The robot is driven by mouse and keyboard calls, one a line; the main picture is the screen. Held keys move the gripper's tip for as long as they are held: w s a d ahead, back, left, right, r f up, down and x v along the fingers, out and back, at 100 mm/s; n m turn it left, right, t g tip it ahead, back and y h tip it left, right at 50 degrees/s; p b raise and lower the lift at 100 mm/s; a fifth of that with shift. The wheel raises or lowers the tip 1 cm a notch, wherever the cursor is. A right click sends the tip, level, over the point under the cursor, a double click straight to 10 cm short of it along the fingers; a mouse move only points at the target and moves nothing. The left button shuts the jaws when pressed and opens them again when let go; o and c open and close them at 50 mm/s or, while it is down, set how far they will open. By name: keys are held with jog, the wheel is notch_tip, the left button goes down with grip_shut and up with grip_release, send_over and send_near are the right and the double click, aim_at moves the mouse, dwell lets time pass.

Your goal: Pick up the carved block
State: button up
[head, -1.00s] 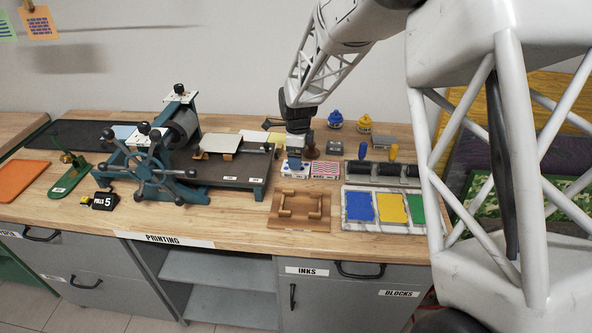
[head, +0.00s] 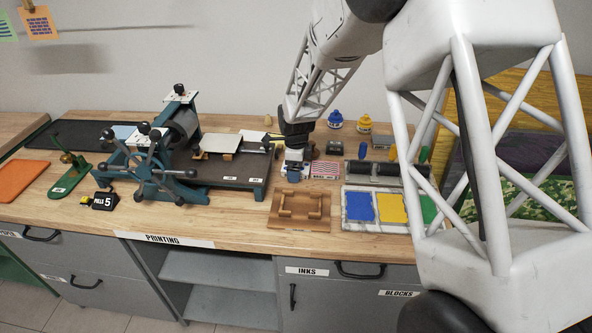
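Two small patterned blocks sit side by side behind the wooden jig on the bench. The left one (head: 293,178) shows a little blue and white and is mostly hidden by my gripper. The right one (head: 325,170) has a red and white striped top and stands clear. I cannot tell for certain which is the carved block. My gripper (head: 294,170) points down, right at the left block, with its fingers low over or beside it. The fingers are too small and overlapped to show whether they are open or touching the block.
A wooden jig (head: 300,210) lies in front of the blocks. An ink tray (head: 350,224) with blue, yellow and green pads is at right, with dark rollers (head: 372,172) behind it. A teal press (head: 165,165) stands to the left. Ink pots (head: 335,118) are at the back.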

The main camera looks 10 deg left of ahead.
jog(key=c, duration=1)
jog(key=shift+c, duration=0.2)
jog(key=shift+r, duration=0.1)
jog(key=shift+r, duration=0.85)
jog(key=shift+s+r, duration=0.2)
jog(key=shift+r, duration=0.7)
jog(key=s+d, duration=0.1)
jog(key=s, duration=0.4)
jog(key=s+d+r, duration=0.1)
jog(key=s+d, duration=0.1)
jog(key=s, duration=0.2)
jog(key=s+d, duration=0.2)
jog(key=s, duration=0.3)
jog(key=shift+s+d+r, duration=0.15)
jog(key=shift+s, duration=0.2)
jog(key=shift+r, duration=0.1)
